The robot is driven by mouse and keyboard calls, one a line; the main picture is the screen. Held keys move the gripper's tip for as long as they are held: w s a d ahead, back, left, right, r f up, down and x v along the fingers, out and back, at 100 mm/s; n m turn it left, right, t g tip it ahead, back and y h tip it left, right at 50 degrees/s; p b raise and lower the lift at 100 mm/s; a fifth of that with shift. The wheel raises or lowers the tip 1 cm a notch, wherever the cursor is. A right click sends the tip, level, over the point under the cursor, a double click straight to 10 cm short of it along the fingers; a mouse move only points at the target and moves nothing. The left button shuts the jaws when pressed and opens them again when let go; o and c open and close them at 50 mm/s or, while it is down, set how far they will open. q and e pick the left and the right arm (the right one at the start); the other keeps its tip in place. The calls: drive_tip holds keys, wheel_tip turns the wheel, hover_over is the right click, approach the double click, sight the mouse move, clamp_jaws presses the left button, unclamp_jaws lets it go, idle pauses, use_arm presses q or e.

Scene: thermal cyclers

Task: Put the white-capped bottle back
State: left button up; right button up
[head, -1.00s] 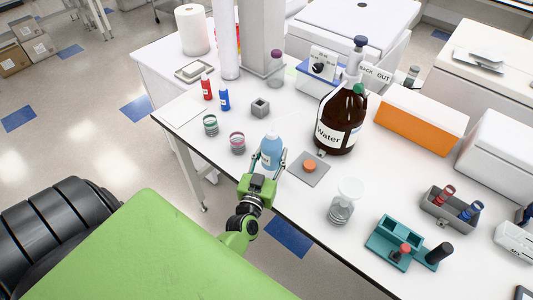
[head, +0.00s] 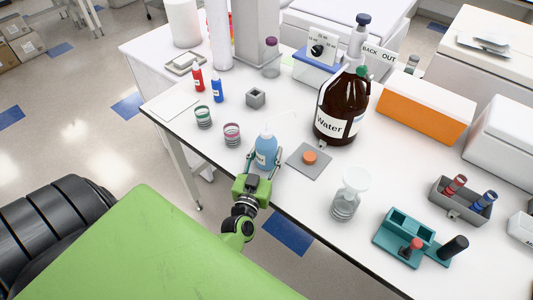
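The white-capped bottle (head: 265,152) is a pale blue squeeze bottle with a whitish top and thin spout. It is upright at the near edge of the white table, in the head view. My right gripper is not in view.
A grey square plate with an orange disc (head: 309,158) lies just right of the bottle. Red-banded (head: 232,134) and green-banded (head: 204,117) jars stand to the left.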

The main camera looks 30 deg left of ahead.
use_arm(q)
drive_tip(key=shift+f, duration=0.1)
drive_tip(key=o, duration=0.7)
drive_tip(key=shift+o, duration=0.2)
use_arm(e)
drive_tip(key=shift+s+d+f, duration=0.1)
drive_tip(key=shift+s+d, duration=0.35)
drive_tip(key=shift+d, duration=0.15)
use_arm(q)
drive_tip(key=shift+r, duration=0.2)
drive_tip(key=b+v, duration=0.2)
drive_tip(key=v, duration=1)
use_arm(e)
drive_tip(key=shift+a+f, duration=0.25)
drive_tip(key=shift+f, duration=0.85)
use_arm(q)
drive_tip(key=shift+f, duration=0.1)
